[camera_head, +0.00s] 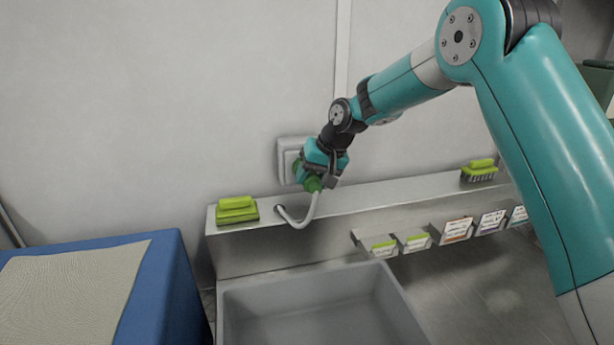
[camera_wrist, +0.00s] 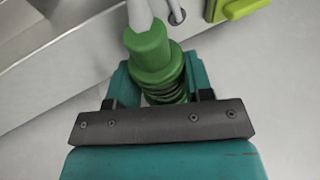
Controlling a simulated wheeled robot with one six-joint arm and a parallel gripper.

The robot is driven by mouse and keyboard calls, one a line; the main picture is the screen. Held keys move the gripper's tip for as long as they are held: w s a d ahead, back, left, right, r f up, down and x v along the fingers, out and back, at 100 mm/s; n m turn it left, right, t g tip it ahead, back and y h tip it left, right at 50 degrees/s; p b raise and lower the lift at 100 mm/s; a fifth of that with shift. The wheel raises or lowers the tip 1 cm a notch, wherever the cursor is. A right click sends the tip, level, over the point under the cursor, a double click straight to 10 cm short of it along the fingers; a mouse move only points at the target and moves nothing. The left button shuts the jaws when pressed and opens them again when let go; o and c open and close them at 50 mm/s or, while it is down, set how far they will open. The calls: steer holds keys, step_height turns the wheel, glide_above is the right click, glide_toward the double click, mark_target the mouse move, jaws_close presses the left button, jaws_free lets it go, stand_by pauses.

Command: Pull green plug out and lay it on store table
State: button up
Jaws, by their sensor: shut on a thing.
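The green plug (camera_head: 313,184) is at the wall socket (camera_head: 288,160) above the steel ledge. A grey cable runs from it down to a hole in the ledge. My gripper (camera_head: 318,172) is shut on the plug. In the wrist view the green plug (camera_wrist: 152,58) sits between the teal fingers of my gripper (camera_wrist: 158,88), with its cable leading away at the top. My gripper hides much of the socket, and I cannot tell how far the plug sits in it. I cannot tell which surface is the store table.
A blue table (camera_head: 165,285) with a beige mat (camera_head: 70,295) stands at the left. A grey basin (camera_head: 320,310) is below. The wall is close behind my gripper.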

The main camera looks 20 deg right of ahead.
steer(key=shift+s, duration=0.3)
steer(key=shift+s+b, duration=1.1)
steer(key=shift+s, duration=1.65)
steer(key=shift+r, duration=0.1)
